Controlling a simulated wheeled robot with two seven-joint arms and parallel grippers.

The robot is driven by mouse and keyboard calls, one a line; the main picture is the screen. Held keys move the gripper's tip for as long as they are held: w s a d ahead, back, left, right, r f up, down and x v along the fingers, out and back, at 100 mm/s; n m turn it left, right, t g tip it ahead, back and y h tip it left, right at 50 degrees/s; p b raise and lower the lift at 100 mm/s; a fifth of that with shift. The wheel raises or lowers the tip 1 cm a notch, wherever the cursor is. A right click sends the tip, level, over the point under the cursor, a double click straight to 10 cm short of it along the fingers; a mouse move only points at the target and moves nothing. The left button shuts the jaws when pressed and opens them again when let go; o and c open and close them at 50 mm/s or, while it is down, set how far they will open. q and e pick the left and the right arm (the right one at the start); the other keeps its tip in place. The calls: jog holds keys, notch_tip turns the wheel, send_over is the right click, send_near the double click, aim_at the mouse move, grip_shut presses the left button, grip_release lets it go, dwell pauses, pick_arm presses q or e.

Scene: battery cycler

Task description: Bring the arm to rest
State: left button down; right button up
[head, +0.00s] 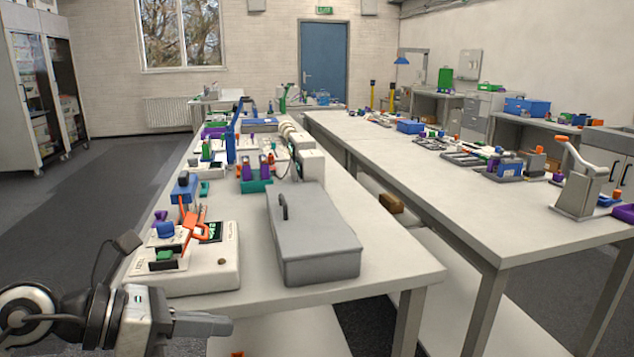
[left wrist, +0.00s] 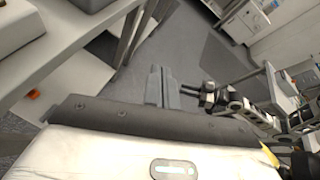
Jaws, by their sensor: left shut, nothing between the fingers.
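My left gripper (head: 205,326) is at the lower left of the head view, in front of the near edge of the left table (head: 385,267) and below its top. Its fingers point right, are shut and hold nothing. In the left wrist view the closed fingers (left wrist: 162,86) show over the grey floor, apart from any object.
A battery cycler (head: 215,275) with orange clips stands on the near left corner of the left table. A grey lidded box (head: 318,240) sits beside it. A second long table (head: 460,200) stands to the right. Open floor (head: 95,190) lies left of the tables.

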pick_arm(q)
jog(key=s+d+r+n+t+h, duration=0.1)
jog(key=s+d+n+t+h, duration=0.15)
jog(key=d+n+h, duration=0.5)
jog(key=s+a+f+n+t+y, duration=0.1)
jog(key=a+f+n+t+y, duration=0.55)
jog(key=n, duration=0.85)
jog(key=s+a+f+n+t+y, duration=0.1)
jog(key=a+f+n+y, duration=0.2)
jog(key=f+n+y, duration=1)
jog(key=s+d+f+n+g+h, duration=0.1)
jog(key=s+f+n+g+h, duration=0.2)
jog(key=s+f+n, duration=0.4)
jog(key=shift+s+d+f+n+g+h, duration=0.2)
jog(key=shift+s+d+n+g+h, duration=0.25)
jog(key=shift+g, duration=0.45)
jog(key=shift+w+a, duration=0.1)
jog(key=shift+w, duration=0.05)
